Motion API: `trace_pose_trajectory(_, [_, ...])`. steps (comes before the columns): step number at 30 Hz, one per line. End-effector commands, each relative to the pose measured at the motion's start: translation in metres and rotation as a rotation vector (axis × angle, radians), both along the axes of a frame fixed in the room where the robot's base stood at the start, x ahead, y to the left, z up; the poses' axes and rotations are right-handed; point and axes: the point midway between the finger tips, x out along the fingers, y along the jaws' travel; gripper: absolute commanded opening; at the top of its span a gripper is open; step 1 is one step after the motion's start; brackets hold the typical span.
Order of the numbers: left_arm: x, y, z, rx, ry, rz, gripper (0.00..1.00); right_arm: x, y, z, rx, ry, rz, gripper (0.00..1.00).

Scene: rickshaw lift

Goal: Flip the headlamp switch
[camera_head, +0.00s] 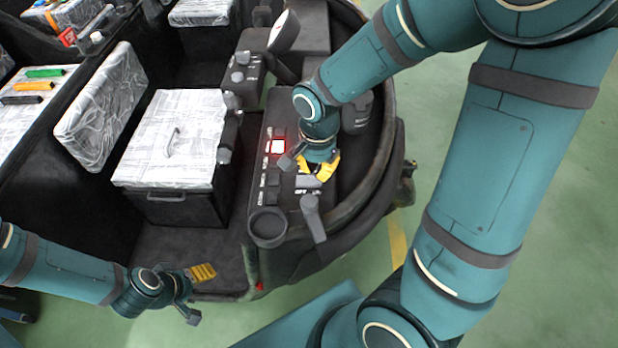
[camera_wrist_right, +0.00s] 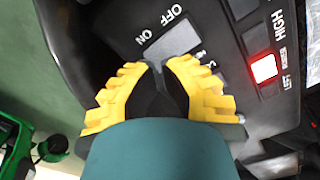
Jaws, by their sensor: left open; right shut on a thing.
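A grey switch (camera_head: 308,182) sits on the black control panel (camera_head: 276,205); in the right wrist view the switch (camera_wrist_right: 172,42) has ON and OFF printed beside it. My right gripper (camera_head: 320,168) points down at the panel beside this switch. In the right wrist view its yellow fingertips (camera_wrist_right: 158,70) are close together at the switch's edge. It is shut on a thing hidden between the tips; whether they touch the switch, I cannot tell. My left gripper (camera_head: 203,273) is open and empty, low at the left, away from the panel.
A lit red button (camera_head: 278,147) shows on the panel. A black lever (camera_head: 312,215) and a round dark cup-like part (camera_head: 268,224) stand near the switch. A wrapped seat with a handle (camera_head: 170,140) is to the left. Green floor (camera_head: 530,260) is open at the right.

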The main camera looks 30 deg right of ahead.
Motion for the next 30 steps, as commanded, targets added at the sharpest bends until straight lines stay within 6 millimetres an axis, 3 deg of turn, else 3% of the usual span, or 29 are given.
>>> trace_pose_trajectory(30, [0.000, 0.000, -0.013, 0.000, 0.000, 0.000, 0.69, 0.000, 0.000, -0.015, 0.000, 0.000, 0.000, 0.00])
